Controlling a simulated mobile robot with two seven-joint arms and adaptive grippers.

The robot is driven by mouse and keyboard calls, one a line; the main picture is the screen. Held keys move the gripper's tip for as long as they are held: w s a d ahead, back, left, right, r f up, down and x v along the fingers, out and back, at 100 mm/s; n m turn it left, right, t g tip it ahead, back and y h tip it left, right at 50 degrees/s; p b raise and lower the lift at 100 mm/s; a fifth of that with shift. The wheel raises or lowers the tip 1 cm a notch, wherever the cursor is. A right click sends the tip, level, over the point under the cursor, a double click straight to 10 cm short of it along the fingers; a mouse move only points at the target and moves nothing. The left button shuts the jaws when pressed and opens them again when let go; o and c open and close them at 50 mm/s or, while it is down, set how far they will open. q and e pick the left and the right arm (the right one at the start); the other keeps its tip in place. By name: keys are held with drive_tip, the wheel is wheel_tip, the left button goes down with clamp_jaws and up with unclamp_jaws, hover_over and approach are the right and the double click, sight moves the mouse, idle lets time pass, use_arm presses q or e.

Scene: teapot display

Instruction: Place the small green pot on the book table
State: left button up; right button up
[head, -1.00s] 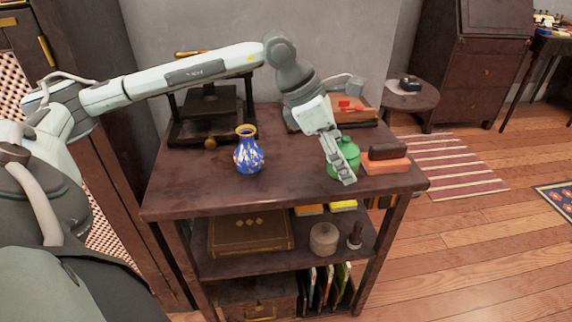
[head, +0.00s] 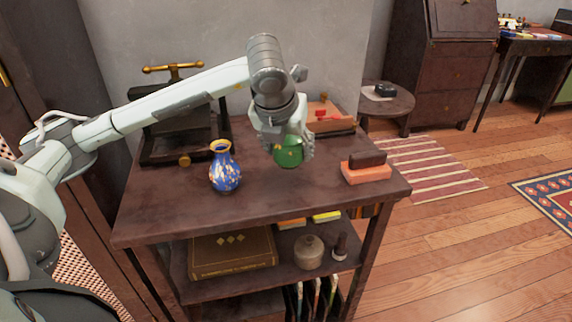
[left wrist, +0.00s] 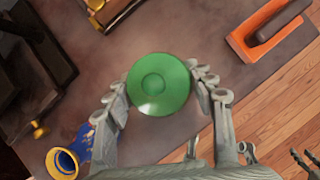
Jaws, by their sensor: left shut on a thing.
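The small green pot (head: 289,152) is between the fingers of my left gripper (head: 288,146), which is shut on it. In the left wrist view the pot's round green lid (left wrist: 160,84) shows from above, with a finger on each side. It appears to be above the dark wooden table (head: 270,205); the gap beneath it is hard to judge. Books stand on this table's lower shelves, but I cannot tell whether it is the one called the book table. My right gripper does not show clearly in any view.
A blue patterned vase (head: 225,170) stands left of the pot. An orange block with a dark piece on it (head: 366,172) lies to the right. A dark press (head: 185,135) and a wooden box (head: 328,119) stand behind. A small round table (head: 388,102) is farther back.

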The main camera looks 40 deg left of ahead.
sight(289, 163)
use_arm(q)
drive_tip(key=shift+f, duration=1.95)
drive_tip(key=o, duration=1.3)
drive_tip(key=v, duration=1.2)
